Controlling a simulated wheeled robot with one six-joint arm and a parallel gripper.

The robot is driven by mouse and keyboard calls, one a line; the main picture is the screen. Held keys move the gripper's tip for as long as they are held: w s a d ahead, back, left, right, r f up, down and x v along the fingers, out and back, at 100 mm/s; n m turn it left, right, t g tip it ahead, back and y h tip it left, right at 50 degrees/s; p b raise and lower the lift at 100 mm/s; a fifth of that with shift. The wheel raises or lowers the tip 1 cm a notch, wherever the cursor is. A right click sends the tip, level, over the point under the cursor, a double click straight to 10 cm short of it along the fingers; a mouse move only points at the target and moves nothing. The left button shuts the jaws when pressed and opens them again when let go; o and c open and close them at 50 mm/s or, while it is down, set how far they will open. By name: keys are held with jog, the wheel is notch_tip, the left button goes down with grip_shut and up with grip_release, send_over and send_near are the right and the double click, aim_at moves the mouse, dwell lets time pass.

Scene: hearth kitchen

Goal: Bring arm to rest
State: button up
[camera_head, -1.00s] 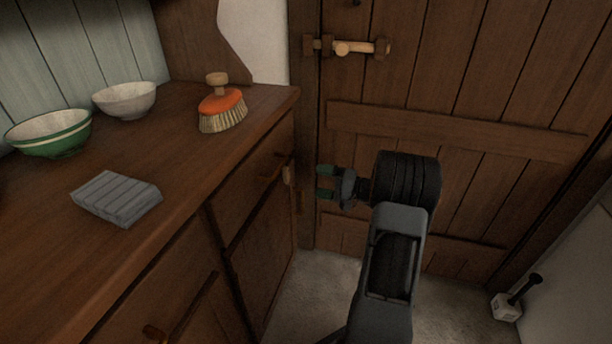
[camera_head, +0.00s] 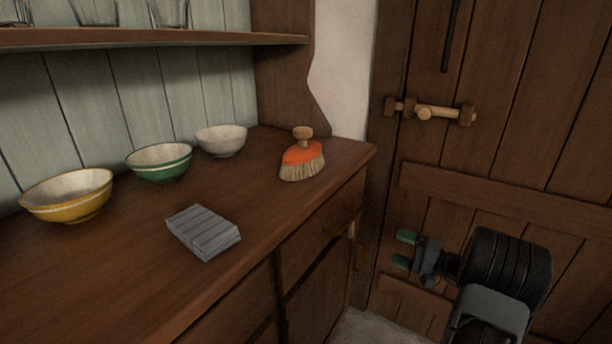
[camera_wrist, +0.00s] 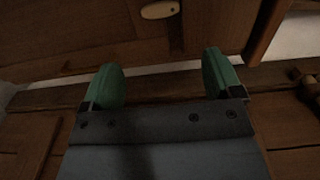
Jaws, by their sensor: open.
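My gripper (camera_head: 404,249) is open and empty, with two green-tipped fingers apart. It is in front of the wooden door (camera_head: 500,150), low and to the right of the wooden dresser (camera_head: 330,215). My arm is bent at the lower right of the head view. In the wrist view my gripper (camera_wrist: 165,85) shows its two green fingers spread, with nothing between them. Dark wood and a pale oval knob (camera_wrist: 160,9) show beyond the fingers.
The dresser top holds a yellow bowl (camera_head: 68,196), a green bowl (camera_head: 158,161), a white bowl (camera_head: 221,140), an orange brush (camera_head: 302,158) and a grey ridged block (camera_head: 203,231). A shelf (camera_head: 150,38) with glasses is above. The door has a wooden bolt (camera_head: 430,112).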

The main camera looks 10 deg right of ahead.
jog(key=s+a+r+n+g+h+p, duration=0.25)
jog(key=a+r+g+p, duration=0.25)
jog(key=a+r+p, duration=0.4)
jog(key=s+a+r+n+g+h+p, duration=0.15)
jog(key=s+a+r+g+p, duration=0.3)
jog(key=a+r+p, duration=0.45)
jog(key=s+a+r+n+h+p, duration=0.2)
jog(key=s+r+h+p, duration=0.2)
jog(key=r+p, duration=0.4)
jog(key=s+a+r+n+h+p, duration=0.2)
jog(key=s+r+h+p, duration=0.2)
jog(key=r, duration=0.9)
jog(key=s+p, duration=0.3)
jog(key=p, duration=0.2)
jog(key=shift+a+n+h+p, duration=0.3)
jog(key=shift+a+n, duration=0.1)
